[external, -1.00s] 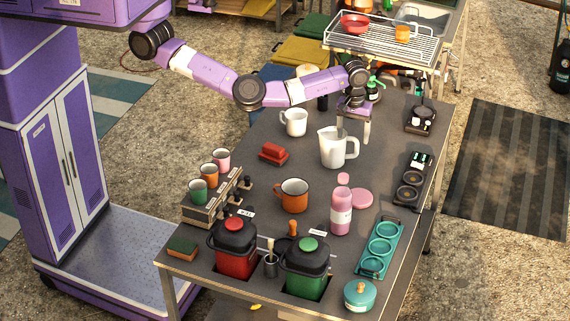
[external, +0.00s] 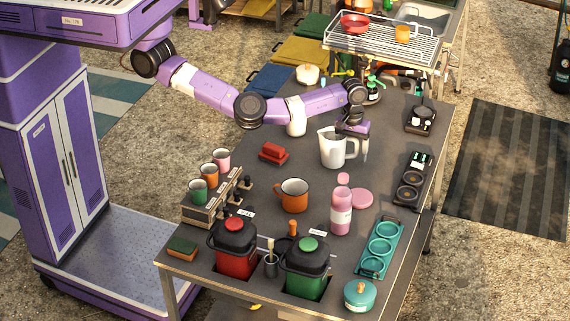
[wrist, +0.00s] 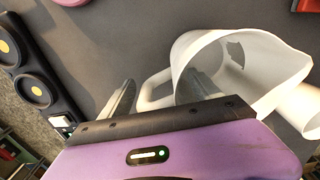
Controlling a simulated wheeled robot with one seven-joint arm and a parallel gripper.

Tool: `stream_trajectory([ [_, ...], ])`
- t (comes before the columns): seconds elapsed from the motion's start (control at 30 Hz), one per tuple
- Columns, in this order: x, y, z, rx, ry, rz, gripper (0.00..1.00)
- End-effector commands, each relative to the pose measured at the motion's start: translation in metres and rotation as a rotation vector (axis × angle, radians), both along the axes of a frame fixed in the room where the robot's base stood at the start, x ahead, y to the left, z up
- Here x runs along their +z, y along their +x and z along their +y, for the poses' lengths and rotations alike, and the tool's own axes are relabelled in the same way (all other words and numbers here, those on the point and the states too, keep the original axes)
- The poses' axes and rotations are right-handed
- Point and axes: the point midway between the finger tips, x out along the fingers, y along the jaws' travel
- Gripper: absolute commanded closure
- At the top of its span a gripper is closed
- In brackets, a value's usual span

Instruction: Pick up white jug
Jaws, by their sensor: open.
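The white jug (external: 331,150) stands upright on the dark table, its handle on the right side in the external view. In the wrist view the jug (wrist: 250,75) fills the upper right, its open mouth toward the camera and its handle (wrist: 152,92) pointing left. My gripper (external: 357,146) is open at the handle side, pointing down. In the wrist view the handle lies between the two fingers of my gripper (wrist: 160,82). One finger is outside the handle; the other overlaps the jug's mouth, and I cannot tell whether it touches the wall.
A white mug (external: 296,126) is partly hidden under my arm. Black round-welled holders (external: 412,178) line the right edge.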

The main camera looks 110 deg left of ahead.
Motion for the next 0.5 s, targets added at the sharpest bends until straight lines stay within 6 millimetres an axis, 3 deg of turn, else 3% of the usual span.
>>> stream_trajectory([
  [0.07,-0.0097,0.0003,-0.0003,0.000,0.000,0.000,0.27],
  [0.33,-0.0091,0.0001,-0.0001,0.000,0.001,0.000,0.27],
  [0.37,-0.0091,0.0001,-0.0001,0.000,0.001,0.000,0.29],
  [0.5,-0.0091,0.0002,0.0000,0.000,0.001,0.000,0.57],
])
